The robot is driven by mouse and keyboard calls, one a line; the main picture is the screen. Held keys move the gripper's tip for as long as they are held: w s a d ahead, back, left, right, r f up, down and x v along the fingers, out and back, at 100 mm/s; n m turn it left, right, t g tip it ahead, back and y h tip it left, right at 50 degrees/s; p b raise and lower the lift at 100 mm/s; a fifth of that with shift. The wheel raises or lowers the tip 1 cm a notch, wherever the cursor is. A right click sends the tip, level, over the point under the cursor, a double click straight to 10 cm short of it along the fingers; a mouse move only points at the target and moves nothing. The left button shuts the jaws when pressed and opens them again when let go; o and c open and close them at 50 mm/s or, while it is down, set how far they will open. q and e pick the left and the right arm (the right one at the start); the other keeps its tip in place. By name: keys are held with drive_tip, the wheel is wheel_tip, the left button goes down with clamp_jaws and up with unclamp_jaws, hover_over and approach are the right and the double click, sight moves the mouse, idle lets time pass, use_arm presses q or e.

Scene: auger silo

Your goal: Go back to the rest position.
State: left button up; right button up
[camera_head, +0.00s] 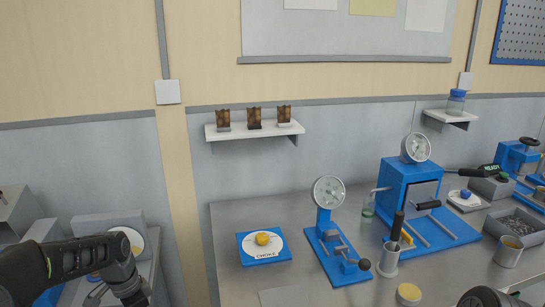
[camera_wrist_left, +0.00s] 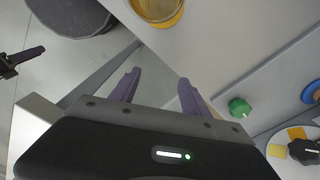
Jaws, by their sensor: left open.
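My left arm comes in from the left in the head view and bends down over the bench at the lower left. Its hand (camera_head: 130,290) is dark there and its fingertips are hard to make out. In the left wrist view my left gripper (camera_wrist_left: 158,88) shows two purple fingers spread apart with nothing between them. A dark part with a purple finger-like tip (camera_wrist_left: 26,55) at the left edge of that view looks like my right gripper; its jaw opening cannot be made out. A dark rounded part at the bottom right of the head view seems to be my right arm.
The steel bench holds a blue CHOKE plate (camera_head: 264,257), a blue dial gauge stand (camera_head: 336,255), a blue press (camera_head: 408,180) and a metal cup (camera_head: 508,251). A shelf (camera_head: 254,131) carries three brown pieces. A yellow-rimmed cup (camera_wrist_left: 160,10) and green knob (camera_wrist_left: 239,107) are near my left gripper.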

use_arm(q)
drive_tip(key=s+d+f+n+h, duration=0.2)
drive_tip(key=s+d+f+n, duration=0.15)
drive_tip(key=d+f, duration=1.2)
drive_tip(key=s+d+f+n, duration=0.2)
drive_tip(key=s+d+f, duration=0.1)
drive_tip(key=s, duration=0.3)
drive_tip(key=s+d+f+n, duration=0.2)
drive_tip(key=s+d+f, duration=0.1)
drive_tip(key=s+d, duration=0.2)
drive_tip(key=s+d+f+n+h, duration=0.1)
drive_tip(key=s+d+f+n, duration=0.1)
drive_tip(key=s, duration=0.5)
drive_tip(key=shift+s+d+f+n, duration=0.2)
drive_tip(key=shift+d+f+n, duration=0.15)
drive_tip(key=shift+d+f, duration=0.7)
drive_tip(key=shift+d+r, duration=0.2)
